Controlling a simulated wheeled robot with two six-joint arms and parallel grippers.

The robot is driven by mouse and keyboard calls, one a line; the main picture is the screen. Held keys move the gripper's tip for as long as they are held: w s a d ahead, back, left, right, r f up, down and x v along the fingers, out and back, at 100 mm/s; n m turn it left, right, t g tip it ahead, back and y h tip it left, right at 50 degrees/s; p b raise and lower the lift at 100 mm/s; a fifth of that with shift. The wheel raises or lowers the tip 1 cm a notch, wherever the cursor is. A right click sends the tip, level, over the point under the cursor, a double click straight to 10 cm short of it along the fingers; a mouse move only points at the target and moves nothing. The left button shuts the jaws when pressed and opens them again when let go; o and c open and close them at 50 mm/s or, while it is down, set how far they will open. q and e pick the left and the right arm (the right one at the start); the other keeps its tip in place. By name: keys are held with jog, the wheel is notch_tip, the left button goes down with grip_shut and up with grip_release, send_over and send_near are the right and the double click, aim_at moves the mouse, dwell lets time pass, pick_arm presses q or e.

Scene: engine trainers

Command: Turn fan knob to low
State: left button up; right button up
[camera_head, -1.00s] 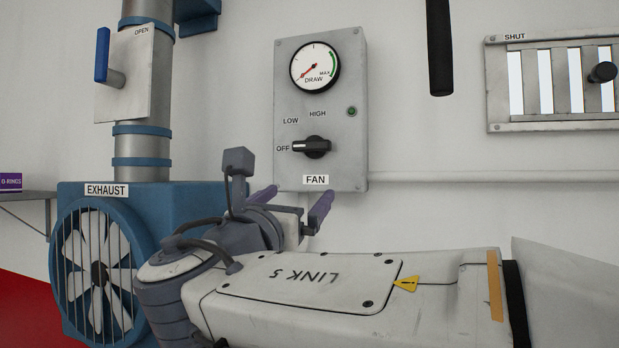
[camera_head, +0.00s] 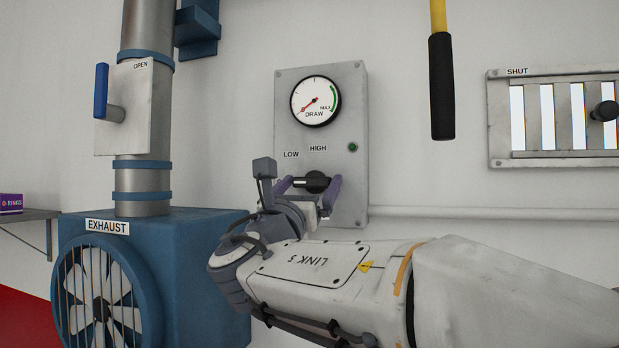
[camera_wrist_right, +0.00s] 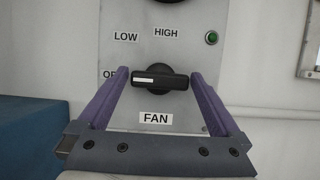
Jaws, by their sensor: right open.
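The black fan knob (camera_head: 316,181) sits on the grey fan panel (camera_head: 345,108). Its white mark points left, toward the OFF label, in the right wrist view (camera_wrist_right: 160,78). The LOW label (camera_head: 291,154) is up and left of the knob, and the HIGH label (camera_head: 318,148) is above it. My right gripper (camera_head: 309,184) is open, with one purple finger on each side of the knob. In the right wrist view its fingertips (camera_wrist_right: 159,73) flank the knob's ends; I cannot tell whether they touch. My left gripper is not in view.
The blue exhaust fan housing (camera_head: 195,255) stands at the left below a pipe with a blue-handled lever (camera_head: 101,90). A black-and-yellow hanging handle (camera_head: 441,85) is right of the panel. A shuttered vent (camera_head: 500,115) is on the wall at the far right.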

jog(key=c, duration=1.1)
jog(key=shift+f+m+h+b, duration=0.2)
jog(key=shift+m+h+b, duration=0.3)
jog(key=shift+m+b, duration=0.5)
jog(key=m+g+h+b, duration=0.1)
jog(key=m+b, duration=0.1)
jog(key=m, duration=0.1)
jog(key=shift+w+a, duration=0.1)
jog(key=shift+a, duration=0.05)
jog(key=m+h, duration=0.1)
jog(key=m, duration=0.1)
jog(key=m+g, duration=0.1)
jog(key=shift+r+m+g+h, duration=0.15)
jog(key=shift+m+g+h, duration=0.15)
jog(key=shift+m+h, duration=0.1)
jog(key=shift+r+m+g+h, duration=0.1)
jog(key=shift+m+g+h, duration=0.45)
jog(key=shift+m, duration=1.45)
